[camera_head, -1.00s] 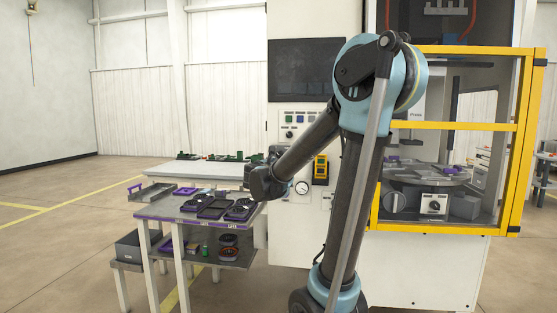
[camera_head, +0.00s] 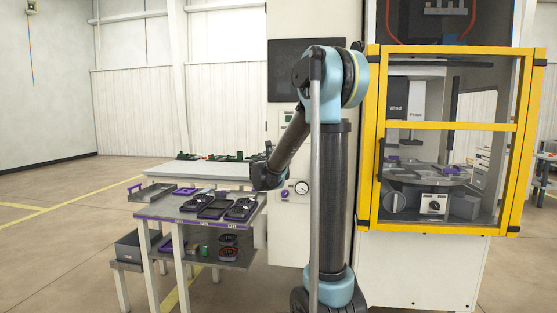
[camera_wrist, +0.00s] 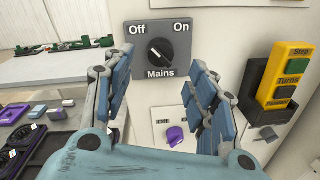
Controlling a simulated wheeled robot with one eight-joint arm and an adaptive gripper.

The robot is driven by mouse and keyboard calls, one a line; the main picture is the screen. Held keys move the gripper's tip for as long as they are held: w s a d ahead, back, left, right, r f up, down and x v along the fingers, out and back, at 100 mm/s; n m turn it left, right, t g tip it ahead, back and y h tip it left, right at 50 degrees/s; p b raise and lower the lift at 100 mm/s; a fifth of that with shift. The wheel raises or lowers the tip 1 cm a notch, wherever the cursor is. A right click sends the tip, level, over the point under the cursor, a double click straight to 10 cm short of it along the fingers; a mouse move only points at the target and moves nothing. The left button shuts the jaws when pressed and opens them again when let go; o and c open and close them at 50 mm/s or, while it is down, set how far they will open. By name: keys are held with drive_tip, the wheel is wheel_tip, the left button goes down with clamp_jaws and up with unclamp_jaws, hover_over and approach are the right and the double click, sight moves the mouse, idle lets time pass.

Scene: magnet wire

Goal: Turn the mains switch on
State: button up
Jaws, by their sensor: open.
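The mains switch (camera_wrist: 178,46) is a grey plate on the white cabinet in the wrist view. It is labelled Off at upper left, On at upper right and Mains below. Its round black knob (camera_wrist: 160,52) has a white mark that slants from upper left to lower right, the upper end towards Off. My gripper (camera_wrist: 159,62) is open and empty, with its blue padded fingers either side of the knob in the picture. I cannot tell how far the fingertips are from the plate. In the head view my gripper (camera_head: 263,178) is beside the cabinet, and my arm hides the switch.
A table (camera_head: 165,209) with dark trays stands at left. A yellow-framed guard (camera_head: 440,127) encloses the machine at right.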

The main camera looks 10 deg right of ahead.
drive_tip(key=x, duration=0.6)
drive_tip(key=shift+w, duration=0.25)
drive_tip(key=shift+d, duration=0.1)
drive_tip(key=c, duration=1)
